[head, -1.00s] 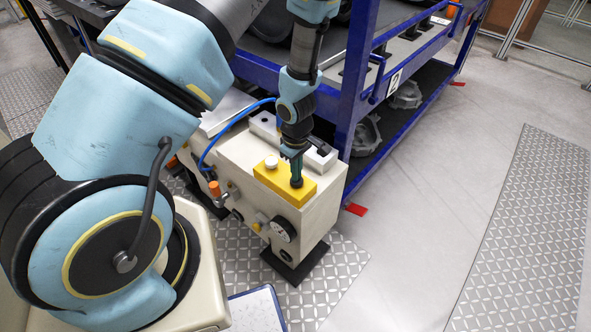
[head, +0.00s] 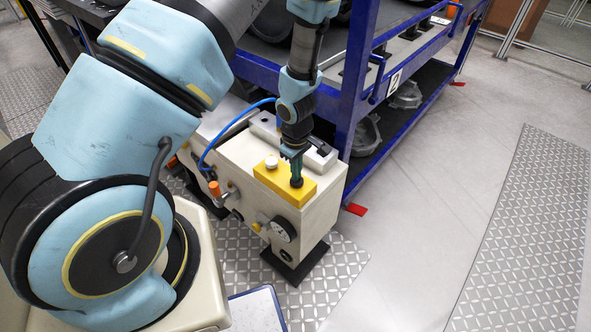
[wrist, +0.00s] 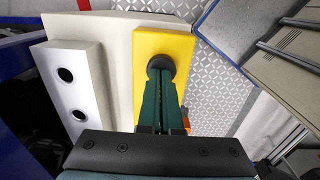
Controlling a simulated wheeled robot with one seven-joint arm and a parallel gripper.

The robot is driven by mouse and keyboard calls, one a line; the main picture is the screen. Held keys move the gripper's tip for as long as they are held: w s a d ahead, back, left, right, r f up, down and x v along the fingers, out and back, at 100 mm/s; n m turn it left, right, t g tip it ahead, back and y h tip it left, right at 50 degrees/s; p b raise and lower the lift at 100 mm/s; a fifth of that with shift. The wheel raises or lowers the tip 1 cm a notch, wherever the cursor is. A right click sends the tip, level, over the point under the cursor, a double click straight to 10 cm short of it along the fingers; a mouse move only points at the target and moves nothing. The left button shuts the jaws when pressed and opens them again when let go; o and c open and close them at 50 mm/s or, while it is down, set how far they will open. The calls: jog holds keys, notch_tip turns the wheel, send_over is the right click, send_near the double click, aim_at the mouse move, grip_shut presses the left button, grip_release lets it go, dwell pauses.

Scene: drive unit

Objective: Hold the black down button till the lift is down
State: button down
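A yellow button box (head: 268,179) sits on top of a cream-coloured machine block (head: 260,155). It carries a white button (head: 271,162) and a black button, which shows in the wrist view (wrist: 160,62). My gripper (head: 296,182) points down with its dark green fingers together and nothing between them. Its fingertips (wrist: 160,78) are at the black button, appear to touch it, and cover part of it. How far the button is pressed cannot be seen. Which part is the lift is not clear from the views.
A blue rack (head: 350,85) with a "2" label stands close behind the block and my gripper. A round gauge (head: 283,229) and an orange-capped fitting (head: 215,189) stick out from the block's front. A blue hose (head: 225,130) arches over it. Floor to the right is open.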

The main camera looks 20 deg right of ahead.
jog(key=shift+s+a+f, duration=0.2)
jog(key=shift+s+f, duration=0.3)
jog(key=shift+f, duration=0.25)
jog(key=r+p, duration=0.1)
jog(key=r, duration=0.1)
jog(key=r+p, duration=0.4)
jog(key=shift+w+d+r, duration=0.2)
jog(key=shift+w, duration=0.2)
notch_tip(320, 180, up, 9)
jog(key=shift+w+r, duration=0.1)
jog(key=a+r+m, duration=0.3)
jog(key=a+r, duration=0.6)
jog(key=a, duration=0.4)
jog(key=s+a+r+m+t, duration=0.1)
jog(key=a+r+m, duration=0.3)
jog(key=a+r, duration=0.5)
jog(key=a, duration=0.3)
jog(key=shift+a, duration=0.35)
jog(key=shift+r, duration=0.1)
